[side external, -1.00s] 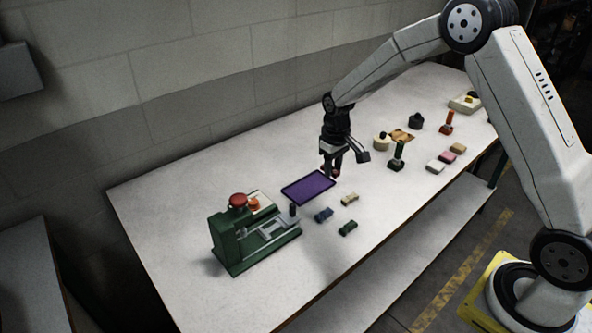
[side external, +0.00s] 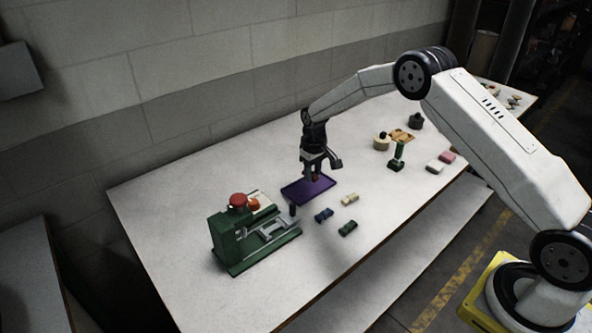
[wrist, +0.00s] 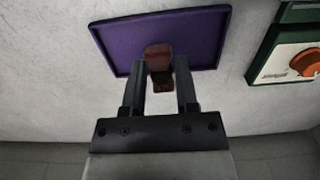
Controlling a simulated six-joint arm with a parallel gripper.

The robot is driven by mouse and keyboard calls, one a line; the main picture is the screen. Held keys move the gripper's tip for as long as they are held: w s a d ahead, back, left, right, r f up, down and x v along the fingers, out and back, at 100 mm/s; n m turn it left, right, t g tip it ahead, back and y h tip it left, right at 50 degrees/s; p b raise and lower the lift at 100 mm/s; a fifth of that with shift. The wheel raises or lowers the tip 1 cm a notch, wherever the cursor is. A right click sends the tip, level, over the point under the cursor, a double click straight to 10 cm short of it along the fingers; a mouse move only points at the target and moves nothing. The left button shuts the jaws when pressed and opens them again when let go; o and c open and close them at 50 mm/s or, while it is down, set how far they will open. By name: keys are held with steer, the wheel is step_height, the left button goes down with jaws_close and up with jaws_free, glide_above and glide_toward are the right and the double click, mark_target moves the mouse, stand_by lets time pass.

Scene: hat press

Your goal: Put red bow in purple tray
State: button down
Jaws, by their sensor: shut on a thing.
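The purple tray (side external: 297,194) lies flat on the white table, right of the green press. It also shows in the wrist view (wrist: 118,40). My gripper (side external: 314,178) is over the tray, pointing down. In the wrist view my gripper (wrist: 161,75) is shut on the red bow (wrist: 158,58), which looks dark red-brown between the fingertips and appears against the tray surface. I cannot tell whether the bow touches the tray. In the side view the bow is mostly hidden by the fingers.
A green press (side external: 240,240) with a red knob stands left of the tray. Blue (side external: 323,215), cream (side external: 350,199) and green (side external: 348,229) bows lie in front of it. A green stamp (side external: 397,156) and pink and white pieces lie farther right. Table between is clear.

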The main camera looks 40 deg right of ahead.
mark_target(311, 189)
steer(key=shift+w+f, duration=0.1)
steer(key=shift+f, duration=0.05)
steer(key=shift+w+f, duration=0.2)
steer(key=shift+f, duration=1.55)
steer(key=shift+f, duration=0.1)
steer(key=shift+c, duration=1.8)
jaws_free()
step_height(311, 189, up, 12)
steer(key=shift+r, duration=0.15)
